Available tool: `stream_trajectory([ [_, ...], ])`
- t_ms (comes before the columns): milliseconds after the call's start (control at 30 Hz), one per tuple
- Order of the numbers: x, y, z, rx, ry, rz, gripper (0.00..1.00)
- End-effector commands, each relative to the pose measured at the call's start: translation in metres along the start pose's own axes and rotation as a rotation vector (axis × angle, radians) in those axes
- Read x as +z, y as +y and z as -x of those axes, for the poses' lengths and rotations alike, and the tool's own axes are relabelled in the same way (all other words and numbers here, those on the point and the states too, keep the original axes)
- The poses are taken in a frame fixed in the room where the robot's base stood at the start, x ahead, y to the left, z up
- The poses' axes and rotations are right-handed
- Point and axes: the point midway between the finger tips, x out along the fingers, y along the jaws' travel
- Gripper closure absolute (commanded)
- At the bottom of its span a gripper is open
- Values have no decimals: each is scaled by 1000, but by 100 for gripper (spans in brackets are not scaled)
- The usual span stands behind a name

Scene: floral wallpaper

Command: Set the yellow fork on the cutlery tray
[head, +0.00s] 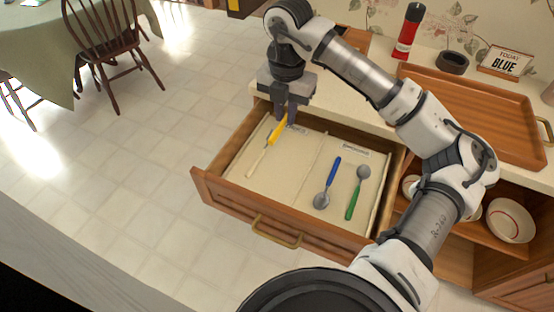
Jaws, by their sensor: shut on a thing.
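My gripper (285,114) points down over the back left of an open drawer and is shut on the yellow fork (277,131). The fork slants down and left from the fingers; its upper end is hidden by them. I cannot tell whether it touches the drawer floor. A wooden tray (481,110) with a raised rim and brass handle lies on the counter at the right; it looks empty. Part of another wooden item (356,38) shows behind my arm. I cannot tell which of these is the cutlery tray.
Bowls (511,221) sit on a shelf below.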

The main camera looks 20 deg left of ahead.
Motion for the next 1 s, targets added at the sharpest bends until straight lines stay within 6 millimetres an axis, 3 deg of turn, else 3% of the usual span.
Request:
stream_trajectory([
  [400,-1,0,-106,1,5,-2,100],
  [900,0,-1,-167,0,3,-2,100],
  [1000,0,0,-172,1,1,-1,100],
])
